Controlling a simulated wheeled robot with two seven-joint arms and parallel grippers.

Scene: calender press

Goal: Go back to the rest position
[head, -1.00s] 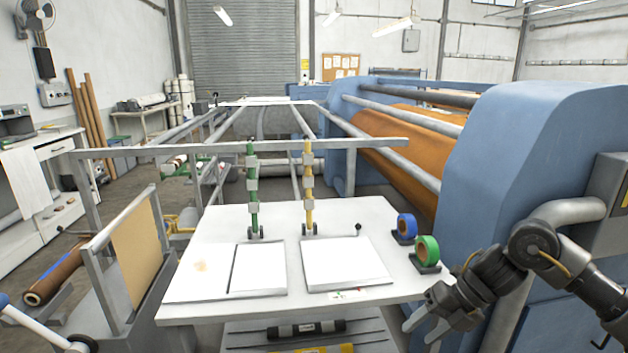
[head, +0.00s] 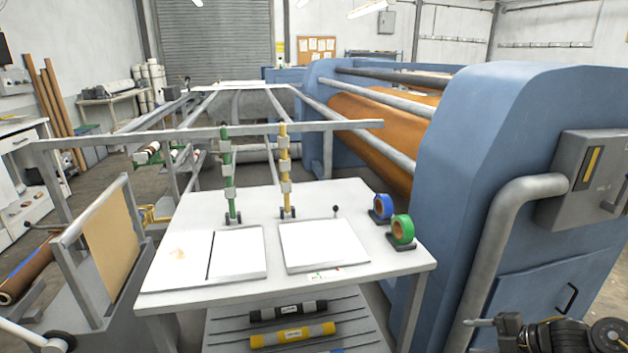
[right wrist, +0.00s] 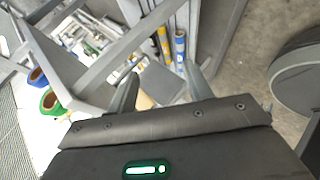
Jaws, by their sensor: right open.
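My right gripper (head: 480,323) is at the lower right of the head view, low beside the blue press, partly cut off by the bottom edge. In the right wrist view its two fingers (right wrist: 160,88) are spread apart with nothing between them. It is apart from the white work table (head: 375,263), to the right of it. My left gripper is not in view.
The blue calender press (head: 470,130) with a pipe (head: 492,260) stands close by my right arm. Green (head: 402,229) and blue (head: 383,206) tape rolls stand at the table's right edge. A shelf with a black roll (head: 285,311) and yellow roll (head: 292,336) is underneath.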

